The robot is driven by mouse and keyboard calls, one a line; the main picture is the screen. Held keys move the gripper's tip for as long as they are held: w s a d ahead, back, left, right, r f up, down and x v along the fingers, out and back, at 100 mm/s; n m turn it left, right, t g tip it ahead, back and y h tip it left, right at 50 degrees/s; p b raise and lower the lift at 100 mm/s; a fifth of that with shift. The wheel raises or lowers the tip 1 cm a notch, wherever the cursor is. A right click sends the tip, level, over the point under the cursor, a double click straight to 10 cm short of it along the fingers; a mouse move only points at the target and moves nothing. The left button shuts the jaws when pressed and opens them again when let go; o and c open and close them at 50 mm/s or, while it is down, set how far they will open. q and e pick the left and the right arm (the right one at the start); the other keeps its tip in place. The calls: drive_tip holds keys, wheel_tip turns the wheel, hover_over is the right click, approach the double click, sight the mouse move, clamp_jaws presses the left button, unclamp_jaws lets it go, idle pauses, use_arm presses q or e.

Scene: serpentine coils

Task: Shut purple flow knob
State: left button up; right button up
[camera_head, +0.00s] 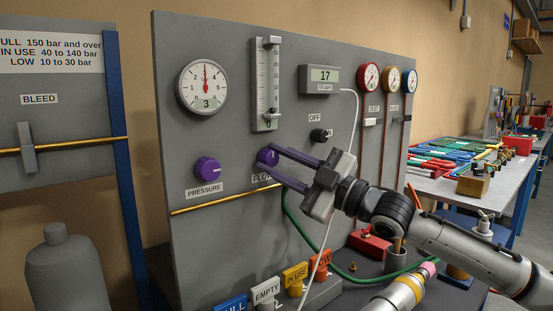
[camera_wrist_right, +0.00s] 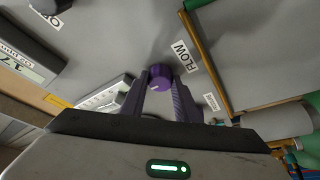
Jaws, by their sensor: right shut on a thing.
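The purple flow knob (camera_head: 265,156) is on the grey upright panel, above the partly covered FLOW label (camera_head: 262,177). My right gripper (camera_head: 274,159) reaches in from the right with its purple fingers at the knob. In the right wrist view the flow knob (camera_wrist_right: 158,78) sits between the two fingertips (camera_wrist_right: 161,84), beside the FLOW label (camera_wrist_right: 185,57). The gripper is shut on it. The fingers hide the knob's sides. My left gripper is not in view.
A purple PRESSURE knob (camera_head: 207,170) is to the left and a black knob (camera_head: 319,135) is above right. A flow tube (camera_head: 266,85), a round gauge (camera_head: 204,87) and a display reading 17 (camera_head: 320,79) are above. A white cable and green hose hang near my right gripper.

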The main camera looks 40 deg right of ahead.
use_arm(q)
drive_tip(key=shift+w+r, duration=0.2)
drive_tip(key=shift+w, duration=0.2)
